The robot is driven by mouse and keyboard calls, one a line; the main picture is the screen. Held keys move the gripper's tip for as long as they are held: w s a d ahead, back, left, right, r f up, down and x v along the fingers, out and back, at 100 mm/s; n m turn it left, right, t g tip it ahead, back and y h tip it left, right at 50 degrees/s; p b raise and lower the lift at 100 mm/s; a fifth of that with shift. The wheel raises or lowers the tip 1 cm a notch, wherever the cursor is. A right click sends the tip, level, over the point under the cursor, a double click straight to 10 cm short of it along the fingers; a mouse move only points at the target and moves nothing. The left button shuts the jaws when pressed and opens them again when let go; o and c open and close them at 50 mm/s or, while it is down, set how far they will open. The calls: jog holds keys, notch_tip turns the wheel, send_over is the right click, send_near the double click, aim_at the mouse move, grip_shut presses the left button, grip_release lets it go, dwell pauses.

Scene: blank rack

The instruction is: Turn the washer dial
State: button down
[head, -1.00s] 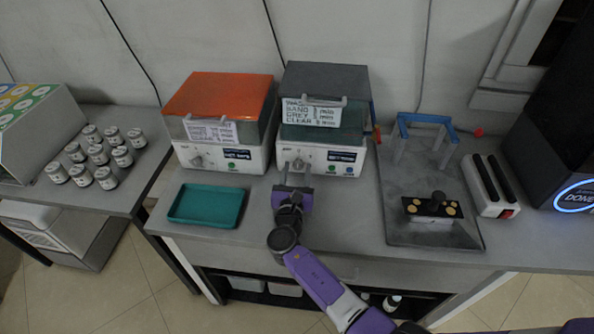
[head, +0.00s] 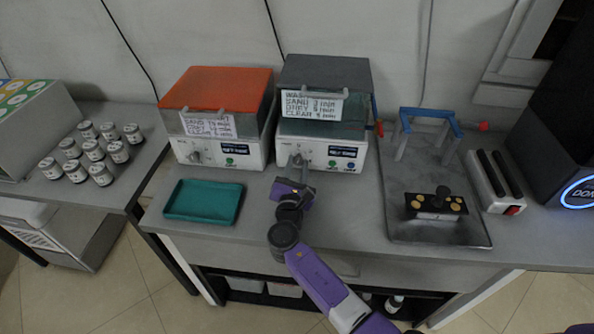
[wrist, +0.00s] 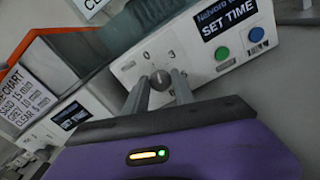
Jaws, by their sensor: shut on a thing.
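The washer is the box with the dark grey lid (head: 325,78), a hanging time chart and a white front panel (head: 335,163). Its small grey dial (wrist: 158,79) sits on the left part of that panel, among printed numbers. My gripper (wrist: 160,76) reaches it from the front, one finger on each side, shut on the dial. In the head view my gripper (head: 298,164) is at the panel's lower left and largely covers the dial. The wrist view shows the panel tilted, with a SET TIME label, a green button (wrist: 222,54) and a blue button (wrist: 256,35).
An orange-lidded machine (head: 218,88) stands close on the left. A teal tray (head: 204,219) lies before it. On the right are a metal tray (head: 390,215) with a blue-topped stand (head: 430,115) and a white slotted block (head: 492,190). Several jars (head: 92,150) stand on the left table.

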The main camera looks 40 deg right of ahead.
jog(key=m+b, duration=0.4)
jog(key=m, duration=0.1)
jog(key=shift+f, duration=0.3)
jog(key=shift+s+r+m+b, duration=0.1)
jog(key=shift+m+b, duration=1.1)
jog(key=shift+m, duration=0.1)
jog(key=c, duration=1.1)
grip_release()
jog(key=shift+r, duration=0.1)
jog(key=shift+v, duration=3.9)
